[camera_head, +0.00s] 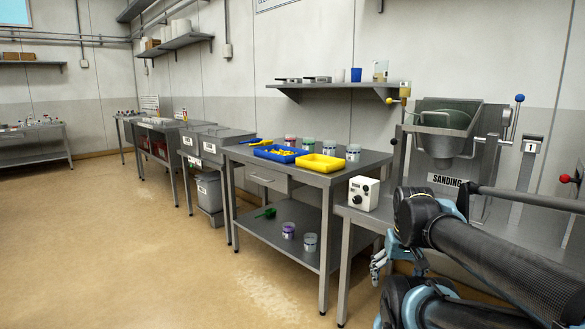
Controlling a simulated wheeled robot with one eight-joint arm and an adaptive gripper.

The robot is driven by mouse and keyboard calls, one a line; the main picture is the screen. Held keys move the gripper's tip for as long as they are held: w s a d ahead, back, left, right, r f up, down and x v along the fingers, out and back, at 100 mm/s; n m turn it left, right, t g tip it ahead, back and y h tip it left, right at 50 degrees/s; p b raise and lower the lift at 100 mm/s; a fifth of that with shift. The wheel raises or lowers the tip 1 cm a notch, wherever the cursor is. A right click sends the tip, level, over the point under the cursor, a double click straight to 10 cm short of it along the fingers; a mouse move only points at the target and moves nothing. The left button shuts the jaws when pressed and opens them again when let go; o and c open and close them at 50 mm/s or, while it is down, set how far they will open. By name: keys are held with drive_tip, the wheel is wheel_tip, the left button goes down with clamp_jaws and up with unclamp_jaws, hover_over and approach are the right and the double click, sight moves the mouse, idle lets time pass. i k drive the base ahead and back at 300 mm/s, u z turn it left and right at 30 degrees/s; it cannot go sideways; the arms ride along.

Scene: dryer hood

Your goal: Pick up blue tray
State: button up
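The blue tray (263,154) is a shallow rectangular tray on the top of a grey metal table (305,176). It holds several small yellow pieces. A yellow tray (322,173) sits close to its right. What looks like my gripper (376,266) shows small at the lower right, beside my dark arm, below the table top and well away from the blue tray. Its fingers are partly hidden and too small to tell open from shut.
A white control box (363,193) and a sanding machine (446,140) stand at the right. The floor (130,250) at the left is clear.

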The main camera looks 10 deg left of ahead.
sight(280, 153)
drive_tip(key=k, duration=0.5)
drive_tip(key=u, duration=0.9)
drive_tip(key=i, duration=2.25)
drive_tip(key=z, duration=0.35)
